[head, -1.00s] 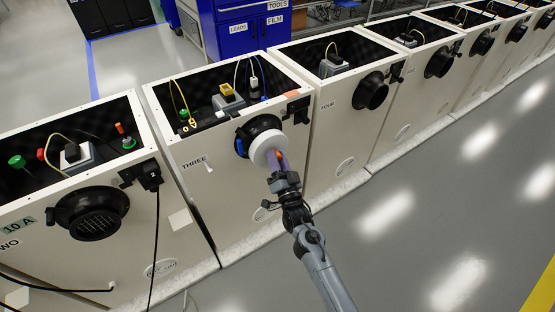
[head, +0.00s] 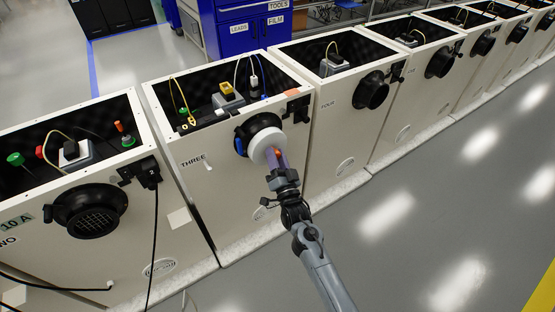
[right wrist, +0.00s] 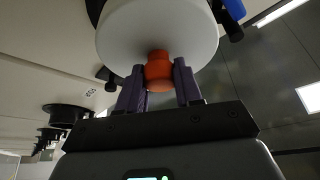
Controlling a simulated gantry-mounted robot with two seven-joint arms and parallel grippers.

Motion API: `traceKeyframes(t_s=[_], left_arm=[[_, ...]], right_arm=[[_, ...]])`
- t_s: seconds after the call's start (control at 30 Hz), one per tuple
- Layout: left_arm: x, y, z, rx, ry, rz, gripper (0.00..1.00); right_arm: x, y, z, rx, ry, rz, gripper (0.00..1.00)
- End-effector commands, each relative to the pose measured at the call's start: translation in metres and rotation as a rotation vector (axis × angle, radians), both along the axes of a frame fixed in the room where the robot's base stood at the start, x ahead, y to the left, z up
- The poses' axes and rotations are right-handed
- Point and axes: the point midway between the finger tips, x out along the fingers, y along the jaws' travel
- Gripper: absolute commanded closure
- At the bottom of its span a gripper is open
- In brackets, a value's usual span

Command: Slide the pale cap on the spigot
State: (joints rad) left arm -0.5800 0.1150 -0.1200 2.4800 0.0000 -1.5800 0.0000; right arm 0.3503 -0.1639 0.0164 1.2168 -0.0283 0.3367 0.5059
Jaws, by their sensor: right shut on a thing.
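The pale cap (head: 262,147) is a thick white disc with an orange knob on its outer face. It is held in front of the black round spigot (head: 264,122) on the cabinet marked THREE and hides much of it. I cannot tell whether the cap is around the spigot or only against its end. My right gripper (head: 279,158) is shut on the orange knob (right wrist: 158,72), with a purple finger on each side in the right wrist view. The cap (right wrist: 157,32) fills the top of that view. My left gripper is not in view.
A blue clip (head: 239,146) sits at the spigot's left side. A black latch (head: 298,109) is at its upper right. The open cabinet top holds wires and plugs. Cabinet TWO (head: 180,245) stands at left, with a hanging black cable. The floor at right is clear.

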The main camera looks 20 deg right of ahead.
Motion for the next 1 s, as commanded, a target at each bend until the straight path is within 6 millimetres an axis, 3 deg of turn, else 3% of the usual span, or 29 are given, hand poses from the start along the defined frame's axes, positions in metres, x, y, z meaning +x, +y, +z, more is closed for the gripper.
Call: traceKeyframes(t_s=[0.37,0.4,0.57,1.0], left_arm=[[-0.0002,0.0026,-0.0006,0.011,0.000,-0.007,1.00],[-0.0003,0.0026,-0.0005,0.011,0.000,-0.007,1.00],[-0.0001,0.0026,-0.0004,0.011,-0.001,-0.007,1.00],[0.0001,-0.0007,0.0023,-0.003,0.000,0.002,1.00]], right_arm=[[0.0014,0.0017,0.0018,-0.001,0.000,0.002,0.98],[0.0013,0.0018,0.0018,-0.001,0.000,0.002,0.61],[0.0012,0.0018,0.0016,-0.001,0.000,0.002,0.36],[-0.0021,0.0029,0.0000,0.000,0.001,0.005,0.35]])
